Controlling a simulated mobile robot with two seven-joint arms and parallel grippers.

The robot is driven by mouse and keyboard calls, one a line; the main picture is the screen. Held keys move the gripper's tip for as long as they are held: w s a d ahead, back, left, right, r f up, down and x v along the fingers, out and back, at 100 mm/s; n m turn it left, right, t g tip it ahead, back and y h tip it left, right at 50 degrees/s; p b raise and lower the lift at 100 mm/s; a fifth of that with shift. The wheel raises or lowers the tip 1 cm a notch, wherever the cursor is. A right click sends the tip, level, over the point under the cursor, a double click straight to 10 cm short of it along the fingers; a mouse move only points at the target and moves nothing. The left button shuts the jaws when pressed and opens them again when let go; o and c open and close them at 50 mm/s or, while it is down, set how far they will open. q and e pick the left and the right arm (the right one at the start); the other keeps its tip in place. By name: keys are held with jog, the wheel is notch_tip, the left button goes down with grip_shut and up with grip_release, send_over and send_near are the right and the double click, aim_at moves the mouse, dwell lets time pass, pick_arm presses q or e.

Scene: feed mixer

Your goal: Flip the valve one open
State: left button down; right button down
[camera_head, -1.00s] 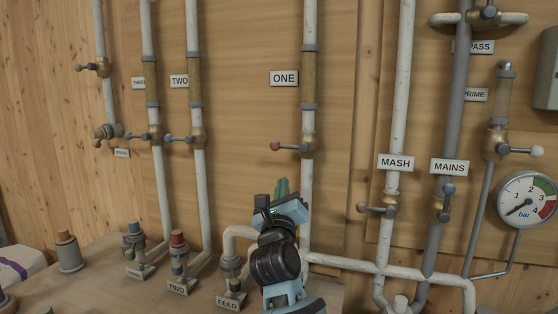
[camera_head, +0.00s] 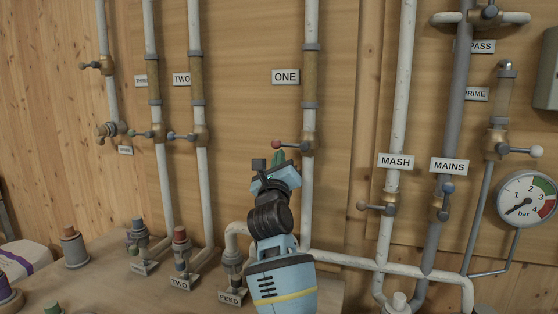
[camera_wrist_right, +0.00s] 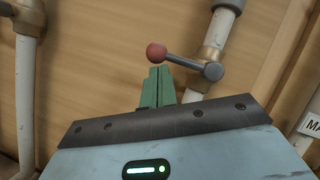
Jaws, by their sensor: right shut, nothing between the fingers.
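Valve one is a brass body (camera_head: 309,143) on the white pipe under the ONE label (camera_head: 285,77). Its lever with a red ball end (camera_head: 276,144) points left, across the pipe. My right gripper (camera_head: 277,158) is just below the lever, near the red ball. In the right wrist view, the shut green fingers (camera_wrist_right: 158,86) are empty and stand just below the lever (camera_wrist_right: 185,63) and its red ball (camera_wrist_right: 156,53). I cannot tell whether they touch the lever. My left gripper is not in view.
The TWO pipe valve (camera_head: 200,137) stands to the left. The MASH valve (camera_head: 390,208) and MAINS valve (camera_head: 445,203) are to the right. Pipe stubs with caps stand on the bench at lower left. A pressure gauge (camera_head: 525,200) is at far right.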

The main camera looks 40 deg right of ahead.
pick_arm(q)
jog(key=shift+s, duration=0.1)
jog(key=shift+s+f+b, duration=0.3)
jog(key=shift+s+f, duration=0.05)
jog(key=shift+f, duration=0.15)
pick_arm(e)
jog(key=shift+w+a+r+m, duration=0.1)
jog(key=shift+r+m, duration=0.05)
jog(key=shift+m, duration=0.45)
